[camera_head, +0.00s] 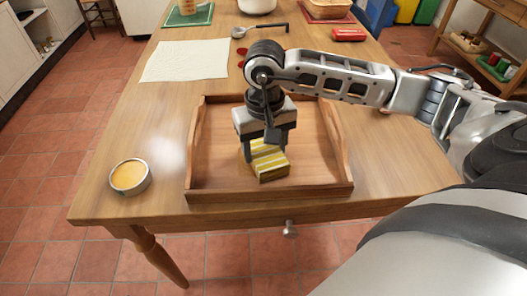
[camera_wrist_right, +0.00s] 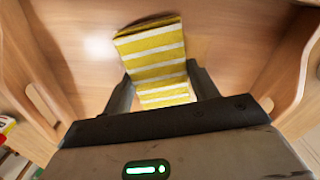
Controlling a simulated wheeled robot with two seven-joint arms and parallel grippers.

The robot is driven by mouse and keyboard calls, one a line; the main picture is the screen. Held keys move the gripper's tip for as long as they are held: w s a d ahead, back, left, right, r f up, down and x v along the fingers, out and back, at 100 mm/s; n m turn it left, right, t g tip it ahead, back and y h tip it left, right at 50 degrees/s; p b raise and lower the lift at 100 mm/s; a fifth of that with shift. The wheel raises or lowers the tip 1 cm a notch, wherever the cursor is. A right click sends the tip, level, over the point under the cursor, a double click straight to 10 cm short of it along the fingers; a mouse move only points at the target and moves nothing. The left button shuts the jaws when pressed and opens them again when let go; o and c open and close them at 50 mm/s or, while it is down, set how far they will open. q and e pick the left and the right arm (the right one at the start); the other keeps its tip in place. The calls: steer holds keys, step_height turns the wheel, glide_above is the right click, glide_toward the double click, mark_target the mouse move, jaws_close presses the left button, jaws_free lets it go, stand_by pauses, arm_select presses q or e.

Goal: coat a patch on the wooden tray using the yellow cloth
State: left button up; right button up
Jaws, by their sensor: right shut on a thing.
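A wooden tray (camera_head: 219,186) with raised sides lies near the front edge of the table. The yellow cloth (camera_head: 271,164), folded and striped with white, is inside the tray area. My right gripper (camera_head: 266,151) comes down from above and is shut on the yellow cloth. In the right wrist view the cloth (camera_wrist_right: 155,48) sits between the two fingers (camera_wrist_right: 163,88) and extends beyond them, over the tray floor (camera_wrist_right: 225,45). I cannot tell whether the cloth touches the tray floor. My left gripper is not in view.
A round tin of amber paste (camera_head: 130,176) stands left of the tray. A pale cloth sheet (camera_head: 186,60) lies behind it. The table's left front is mostly clear.

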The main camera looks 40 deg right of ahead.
mark_target(275, 160)
steer(key=shift+w+d, duration=0.5)
steer(key=shift+w, duration=0.3)
steer(key=shift+w+d+b, duration=0.55)
steer(key=shift+w+b, duration=0.3)
steer(key=shift+w+d+f+b, duration=0.1)
steer(key=shift+w+d+b, duration=0.25)
steer(key=shift+w+d, duration=0.35)
steer(key=shift+w+d+r+b, duration=0.1)
steer(key=shift+w+d+b, duration=0.25)
steer(key=shift+w, duration=0.5)
steer(key=shift+w+d+f+b, duration=0.1)
steer(key=shift+w+d+b, duration=0.25)
steer(key=shift+w+d, duration=0.35)
steer(key=shift+s+d, duration=0.5)
steer(key=shift+d, duration=0.25)
steer(key=shift+s+a+r, duration=0.1)
steer(key=shift+s+a, duration=0.5)
steer(key=shift+s, duration=0.2)
steer(key=shift+s+a+r, duration=0.1)
steer(key=shift+s+a, duration=0.45)
steer(key=shift+s, duration=0.25)
steer(key=shift+s+a+f+b, duration=0.1)
steer(key=shift+s+a, duration=0.65)
steer(key=shift+s, duration=0.4)
steer(key=shift+s+a+f+b, duration=0.1)
steer(key=shift+s+a, duration=0.7)
steer(key=shift+s, duration=0.3)
steer(key=shift+s+a+f+b, duration=0.1)
steer(key=shift+s+a, duration=0.65)
steer(key=shift+s, duration=0.4)
